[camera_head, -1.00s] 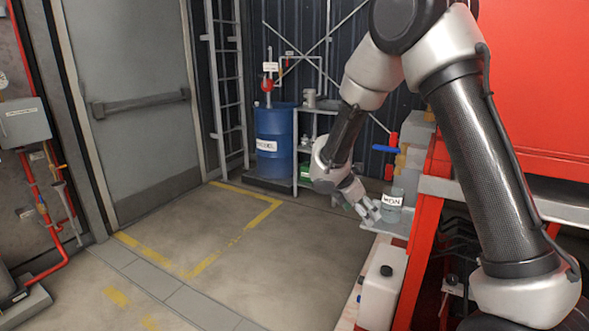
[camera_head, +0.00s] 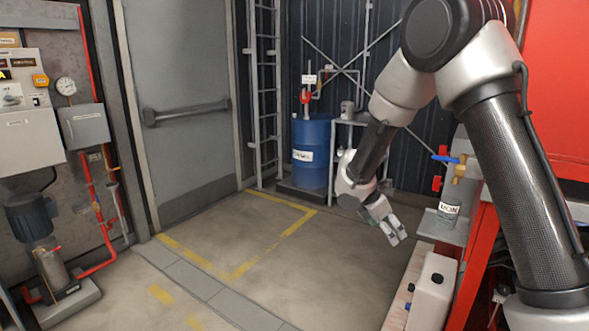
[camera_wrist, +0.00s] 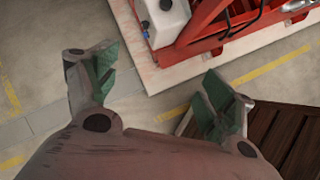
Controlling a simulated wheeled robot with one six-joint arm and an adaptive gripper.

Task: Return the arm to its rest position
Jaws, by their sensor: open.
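My gripper (camera_head: 397,232) hangs at the end of my bent arm, left of the red frame, in the head view. It points down and to the right over open floor. In the wrist view my gripper (camera_wrist: 158,92) shows two green-padded fingers spread wide apart, with nothing between them. The floor and the edge of a pale board lie below it.
A white jug (camera_head: 433,290) stands on the pale board by the red frame (camera_head: 478,260). A labelled grey container (camera_head: 447,214) sits under a blue-handled valve (camera_head: 450,159). A blue drum (camera_head: 311,152) stands behind. The yellow-marked floor (camera_head: 240,232) is clear. A pump (camera_head: 45,250) stands at left.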

